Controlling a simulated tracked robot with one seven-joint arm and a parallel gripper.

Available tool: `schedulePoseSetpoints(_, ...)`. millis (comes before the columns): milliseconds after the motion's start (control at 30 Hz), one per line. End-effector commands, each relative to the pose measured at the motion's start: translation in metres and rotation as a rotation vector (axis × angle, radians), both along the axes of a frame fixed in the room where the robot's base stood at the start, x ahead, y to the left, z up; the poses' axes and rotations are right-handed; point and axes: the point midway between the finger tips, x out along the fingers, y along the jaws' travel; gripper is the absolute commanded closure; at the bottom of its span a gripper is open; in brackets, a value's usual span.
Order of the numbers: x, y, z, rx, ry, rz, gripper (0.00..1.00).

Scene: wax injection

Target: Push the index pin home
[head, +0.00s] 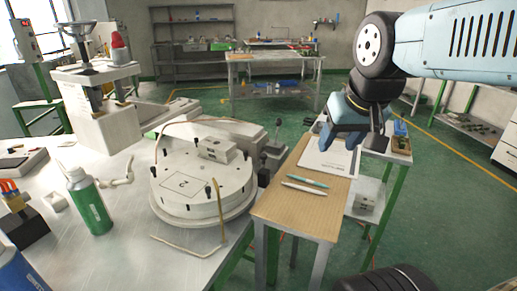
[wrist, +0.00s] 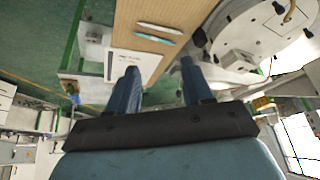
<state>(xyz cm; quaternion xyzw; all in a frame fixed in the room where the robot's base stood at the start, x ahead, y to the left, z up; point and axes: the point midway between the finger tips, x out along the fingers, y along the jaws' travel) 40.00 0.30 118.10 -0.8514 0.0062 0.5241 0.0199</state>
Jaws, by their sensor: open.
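A round white fixture (head: 188,184) sits on a round base at the right end of the metal bench. Several short black pins stand around its rim, and a small block (head: 216,149) sits on top. A dark-knobbed lever (head: 277,132) stands just right of the fixture. I cannot tell which part is the index pin. My gripper (head: 349,142) is open and empty, raised to the right of the fixture, above the side table. In the wrist view, my gripper's fingers (wrist: 159,78) are apart, and the fixture (wrist: 262,30) shows at upper right.
The wooden side table (head: 282,212) holds paper (head: 328,158) and two pens (head: 304,188). A green bottle (head: 89,202) and a pale bent rod (head: 190,249) are on the bench (head: 128,244). A press (head: 100,110) stands at the back left. Open green floor lies beyond.

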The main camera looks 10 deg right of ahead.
Motion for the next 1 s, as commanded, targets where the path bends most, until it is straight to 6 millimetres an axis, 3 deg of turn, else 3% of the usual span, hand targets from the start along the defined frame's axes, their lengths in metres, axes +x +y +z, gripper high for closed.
schedulePoseSetpoints(167,0.035,0.006,0.012,0.073,0.084,-0.097,0.5)
schedulePoseSetpoints(433,0.099,0.035,0.022,0.161,0.238,-0.307,0.5)
schedulePoseSetpoints(800,0.18,0.09,0.011,0.178,0.405,-0.607,0.5)
schedulePoseSetpoints(1000,0.202,0.11,0.003,0.166,0.441,-0.703,0.5)
